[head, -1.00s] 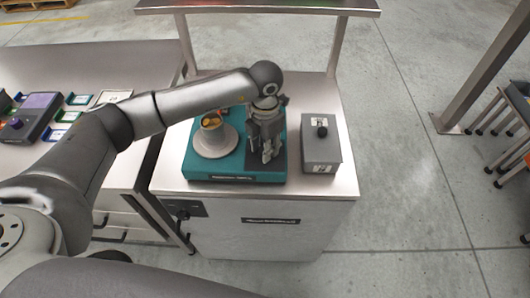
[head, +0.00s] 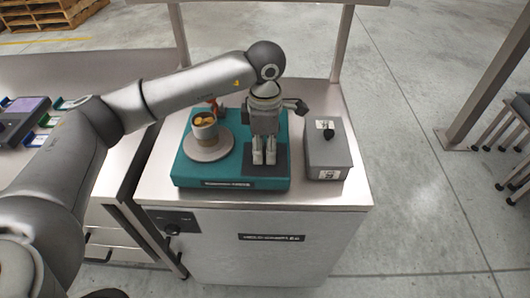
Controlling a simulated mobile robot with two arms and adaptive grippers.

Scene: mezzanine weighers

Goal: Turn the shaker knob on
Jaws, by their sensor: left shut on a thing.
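The shaker is a teal base (head: 212,175) on the steel cabinet, with a round plate (head: 207,149) at its left and a dark square panel (head: 280,165) at its right. A grey cup (head: 204,127) with orange-yellow contents stands on the plate. My left gripper (head: 264,161) points straight down at the dark panel, its fingers close together. It is shut on the shaker knob, which the fingers hide. My right gripper is not in view.
A grey box (head: 328,153) with a black knob and labels stands close right of the shaker. The cabinet front has a black knob (head: 172,229) on a dark panel. A metal frame post (head: 343,45) rises behind. The left bench holds a dark device (head: 20,120).

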